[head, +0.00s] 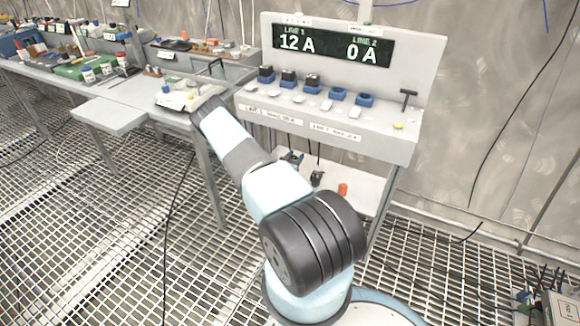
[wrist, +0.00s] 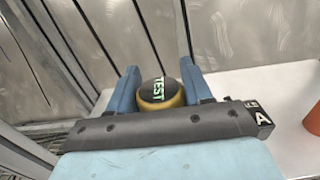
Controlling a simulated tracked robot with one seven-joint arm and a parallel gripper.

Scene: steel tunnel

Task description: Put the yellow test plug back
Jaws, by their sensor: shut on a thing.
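In the wrist view my gripper (wrist: 160,84) has its two blue fingers on either side of a yellow plug (wrist: 161,104) with a black top marked TEST. The plug is held between the fingers, and its lower part is hidden behind the dark bar of my gripper. In the head view my arm reaches to the bench left of the panel, and I cannot make out the plug there. The grey panel (head: 430,65) has a row of blue sockets; three carry black tops (head: 289,76), and two at the right (head: 338,93) show none. Its display (head: 332,45) reads 12 A and 0 A.
A black T-handle (head: 408,97) and a small yellow round piece (head: 398,126) are at the panel's right end. A white tray (head: 178,100) with small items lies near my arm's end. An orange cylinder (head: 342,189) stands on the shelf below the panel. Cluttered benches run left.

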